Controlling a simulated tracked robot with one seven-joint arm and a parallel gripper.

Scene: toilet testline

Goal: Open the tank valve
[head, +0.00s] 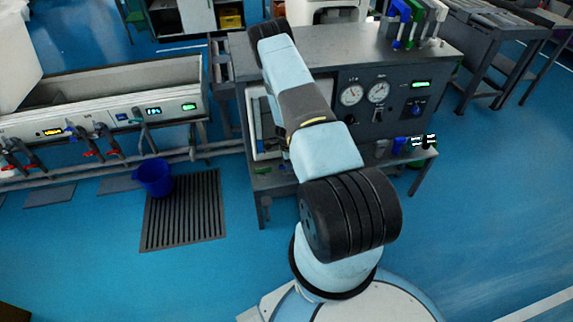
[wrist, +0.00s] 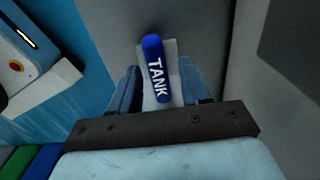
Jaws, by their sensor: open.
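The tank valve handle (wrist: 158,72) is a blue bar with white "TANK" lettering in the wrist view. It is tilted slightly in the picture, with a pale plate behind it. My gripper (wrist: 160,88) is open, with one finger on each side of the handle. I cannot tell whether either finger touches it. In the head view my arm reaches over the left part of the test bench (head: 340,45), and my gripper is hidden behind the arm. I cannot make out the tank handle there.
A panel with gauges (head: 378,92) faces me. A long trough (head: 110,85) with red-handled taps, a blue bucket (head: 153,177) and a floor grate (head: 182,212) are left.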

